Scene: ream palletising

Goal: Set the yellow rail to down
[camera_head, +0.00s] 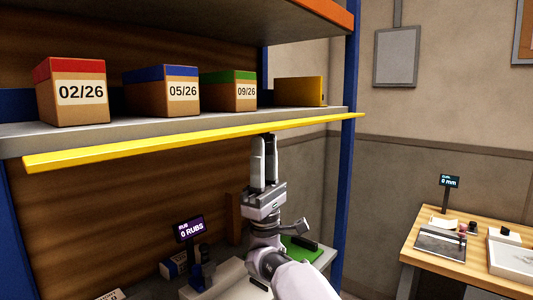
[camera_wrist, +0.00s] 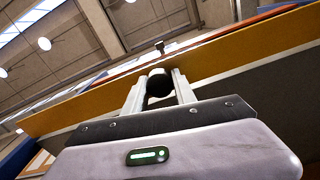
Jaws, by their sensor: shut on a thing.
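The yellow rail (camera_head: 150,145) runs along the front of the shelf (camera_head: 20,141), at or just below the shelf's front edge. My gripper (camera_head: 264,138) points upward, its fingertips at the rail's lower edge right of the middle. In the wrist view the rail (camera_wrist: 75,112) crosses behind the fingers on a slant. The exact contact at the tips is hard to see.
On the shelf stand boxes with red (camera_head: 75,95), blue (camera_head: 165,92) and green (camera_head: 230,92) tops, and a yellow box (camera_head: 300,92). A blue post (camera_head: 348,180) is right of my gripper. A purple display (camera_head: 189,229) stands below. A wooden table (camera_head: 450,270) is far right.

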